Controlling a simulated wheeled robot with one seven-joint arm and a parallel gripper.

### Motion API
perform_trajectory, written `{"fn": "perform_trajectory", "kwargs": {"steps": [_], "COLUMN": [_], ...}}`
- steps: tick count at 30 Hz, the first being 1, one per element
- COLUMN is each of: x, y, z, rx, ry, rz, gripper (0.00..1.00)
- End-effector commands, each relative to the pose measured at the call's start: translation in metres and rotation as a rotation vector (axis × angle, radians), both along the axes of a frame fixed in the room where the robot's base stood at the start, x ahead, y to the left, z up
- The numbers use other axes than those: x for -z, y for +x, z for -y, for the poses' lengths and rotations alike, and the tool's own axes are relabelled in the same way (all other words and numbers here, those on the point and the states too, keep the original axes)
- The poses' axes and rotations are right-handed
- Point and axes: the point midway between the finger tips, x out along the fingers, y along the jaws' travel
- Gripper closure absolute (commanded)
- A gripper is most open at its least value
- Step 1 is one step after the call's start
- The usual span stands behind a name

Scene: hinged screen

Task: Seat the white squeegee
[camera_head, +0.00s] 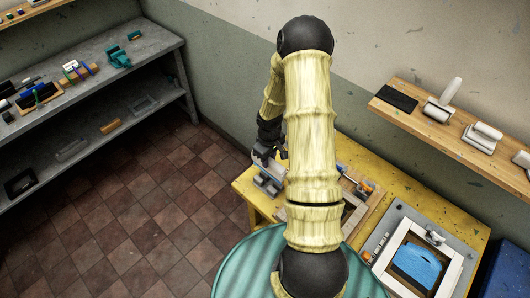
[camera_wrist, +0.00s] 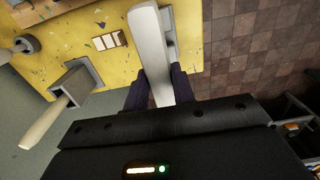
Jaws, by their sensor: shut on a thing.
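My gripper (camera_wrist: 160,92) is shut on a long white piece, taken to be the white squeegee (camera_wrist: 148,45), in the wrist view. Its two dark fingers lie on either side of it, and it extends away from them above the yellow table's edge. A grey part (camera_wrist: 169,38) shows right behind it; I cannot tell whether they touch. In the head view my gripper (camera_head: 268,152) is at the table's left end, just above grey blocks (camera_head: 268,184). The squeegee's lower end and its fit with the grey part are unclear.
A grey box with a pale handle (camera_wrist: 45,122) stands nearby on the yellow table (camera_wrist: 60,35). In the head view, a framed screen with a blue patch (camera_head: 420,264) lies at the right. A wooden wall shelf (camera_head: 425,122) holds rollers. Tiled floor lies left of the table.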

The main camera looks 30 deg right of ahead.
Motion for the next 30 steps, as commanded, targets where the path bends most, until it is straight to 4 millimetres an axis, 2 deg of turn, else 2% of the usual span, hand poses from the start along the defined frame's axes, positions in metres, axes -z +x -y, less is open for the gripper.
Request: {"fn": "perform_trajectory", "kwargs": {"steps": [11, 24, 30], "x": [0.0, 0.038, 0.043], "y": [0.0, 0.0, 0.0], "z": [0.0, 0.0, 0.0], "rx": [0.0, 0.0, 0.0], "ry": [0.0, 0.0, -0.001], "rz": [0.0, 0.001, 0.001], "gripper": [1.0, 1.0, 1.0]}}
